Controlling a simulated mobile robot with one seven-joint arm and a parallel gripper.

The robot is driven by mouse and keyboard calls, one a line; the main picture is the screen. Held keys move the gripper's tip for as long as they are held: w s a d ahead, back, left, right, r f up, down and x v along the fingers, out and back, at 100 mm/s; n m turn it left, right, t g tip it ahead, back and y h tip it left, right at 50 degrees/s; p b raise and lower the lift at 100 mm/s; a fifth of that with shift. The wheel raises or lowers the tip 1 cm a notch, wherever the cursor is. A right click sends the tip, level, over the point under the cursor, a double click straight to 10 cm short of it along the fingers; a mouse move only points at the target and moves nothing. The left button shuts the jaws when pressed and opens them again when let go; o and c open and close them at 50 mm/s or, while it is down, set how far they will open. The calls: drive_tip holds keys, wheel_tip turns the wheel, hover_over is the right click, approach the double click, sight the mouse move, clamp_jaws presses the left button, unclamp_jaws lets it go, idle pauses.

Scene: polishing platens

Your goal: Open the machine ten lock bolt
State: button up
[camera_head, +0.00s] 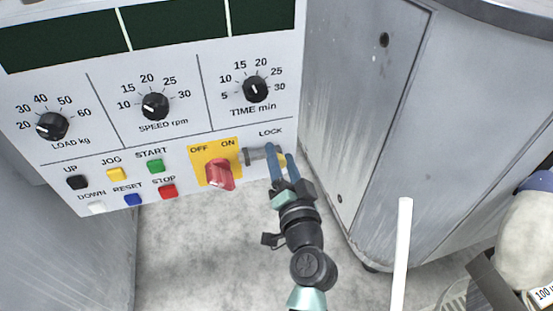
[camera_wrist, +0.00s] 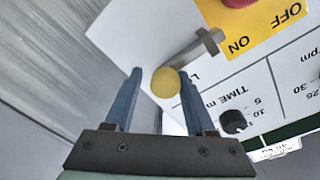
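The lock bolt (camera_head: 256,154) is a grey metal rod with a crosspiece, beside the LOCK label at the panel's lower right. Its round yellow knob (camera_wrist: 165,82) shows in the wrist view at the end of the rod. My gripper (camera_head: 279,150) points up at the panel, with its two blue fingers around the knob. In the wrist view my gripper (camera_wrist: 160,72) is open, with the knob between the fingertips. A gap shows on the knob's left; the right finger is very near it, and I cannot tell if it touches. The fingers partly hide the knob in the head view.
A red ON/OFF switch (camera_head: 219,174) on a yellow plate sits left of the bolt. Dials and coloured buttons (camera_head: 155,166) fill the panel. A grey cabinet (camera_head: 370,110) stands close on the right. A white post (camera_head: 402,250) rises at the lower right. Bare floor (camera_head: 210,250) lies below.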

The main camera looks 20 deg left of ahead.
drive_tip(key=shift+o, duration=0.6)
drive_tip(key=shift+a, duration=0.1)
drive_tip(key=v, duration=1.3)
drive_tip(key=shift+p, duration=0.4)
